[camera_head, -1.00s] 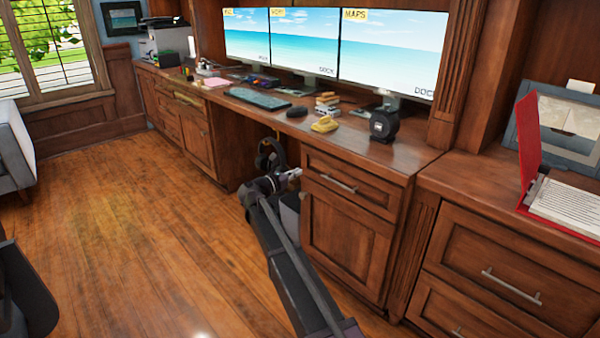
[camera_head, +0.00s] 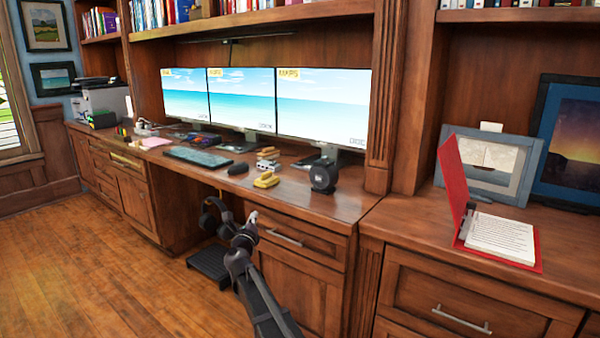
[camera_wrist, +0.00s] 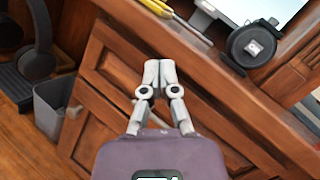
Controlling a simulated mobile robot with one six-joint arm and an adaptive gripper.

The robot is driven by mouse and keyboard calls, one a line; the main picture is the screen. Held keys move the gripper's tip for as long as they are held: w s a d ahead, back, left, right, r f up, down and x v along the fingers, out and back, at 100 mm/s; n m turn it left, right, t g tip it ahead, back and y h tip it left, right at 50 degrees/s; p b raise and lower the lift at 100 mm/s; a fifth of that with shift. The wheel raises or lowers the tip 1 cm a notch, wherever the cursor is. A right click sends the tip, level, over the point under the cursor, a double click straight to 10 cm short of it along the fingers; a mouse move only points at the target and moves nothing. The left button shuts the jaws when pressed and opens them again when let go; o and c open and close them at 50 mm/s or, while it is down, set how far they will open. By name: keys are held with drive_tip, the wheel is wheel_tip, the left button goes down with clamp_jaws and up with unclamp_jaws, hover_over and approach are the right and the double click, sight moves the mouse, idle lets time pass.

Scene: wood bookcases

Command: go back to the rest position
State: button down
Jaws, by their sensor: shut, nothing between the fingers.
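My gripper (camera_wrist: 159,72) is shut and empty in the wrist view, its fingertips together in front of the wooden drawer fronts below the desk top. In the head view my gripper (camera_head: 252,217) is small, at the end of my arm, just in front of the desk's drawer cabinet. I cannot tell whether it touches the wood.
An open red binder (camera_head: 503,237) lies on the right. Headphones (camera_wrist: 37,52) and a grey bin (camera_wrist: 52,108) are under the desk. The left floor is clear.

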drive_tip(key=s+d+f+n+g+y+p, duration=0.1)
drive_tip(key=s+d+f+n+g+y, duration=1)
drive_tip(key=n, duration=1.4)
drive_tip(key=s+d+f+n+g+h+p, duration=0.1)
drive_tip(key=s+d+f+n+g+h, duration=0.3)
drive_tip(key=s+d, duration=0.8)
drive_tip(key=s+d+f+n+g+h+p, duration=0.1)
drive_tip(key=s+d+f+g+h, duration=0.4)
drive_tip(key=s+d, duration=0.7)
wheel_tip(320, 180, up, 38)
drive_tip(key=s+a+p, duration=0.1)
drive_tip(key=a+p, duration=0.1)
drive_tip(key=p, duration=3.5)
drive_tip(key=shift+s+a, duration=0.2)
drive_tip(key=shift+s, duration=0.15)
drive_tip(key=shift+s+f, duration=0.1)
